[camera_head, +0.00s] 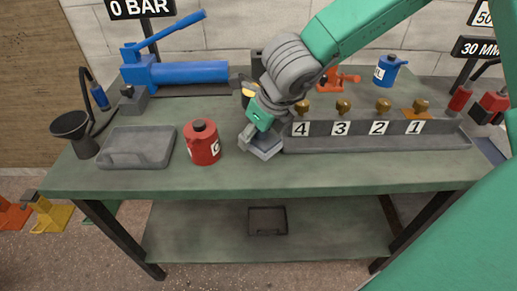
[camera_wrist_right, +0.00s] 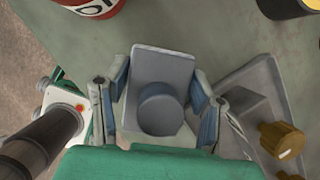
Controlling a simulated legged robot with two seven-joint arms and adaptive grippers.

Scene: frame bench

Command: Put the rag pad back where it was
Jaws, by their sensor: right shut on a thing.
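The rag pad (camera_wrist_right: 163,65) is a blue-grey square pad with a round knob (camera_wrist_right: 160,110) on top, seen in the right wrist view. My right gripper (camera_wrist_right: 163,98) has a finger on each side of it and is shut on it. In the head view the pad (camera_head: 264,150) is low at the bench top, just left of the numbered rack (camera_head: 365,144). I cannot tell whether the pad touches the bench. My right gripper (camera_head: 262,138) hides part of it. My left gripper is not in view.
A red can (camera_head: 202,143) stands left of the pad, with an empty grey tray (camera_head: 137,148) farther left. The rack with several brass knobs is close on the right. A blue pump (camera_head: 185,72) is behind. The green bench front edge (camera_head: 250,187) is bare.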

